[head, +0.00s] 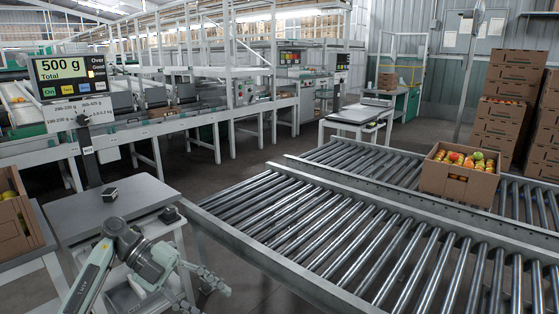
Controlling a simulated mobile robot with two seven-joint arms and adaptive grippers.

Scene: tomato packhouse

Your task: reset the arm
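My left arm (125,240) comes in at the lower left, bent, in front of the grey weighing table. My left gripper (206,296) is low in the picture, right of the table's front corner. Its two fingers look spread apart, with nothing seen between them. The lower finger is partly cut by the bottom edge. My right arm and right gripper are not in view.
A tomato carton (18,222) stands at the left edge. Roller conveyors (330,225) fill the right, bearing another tomato carton (455,184).

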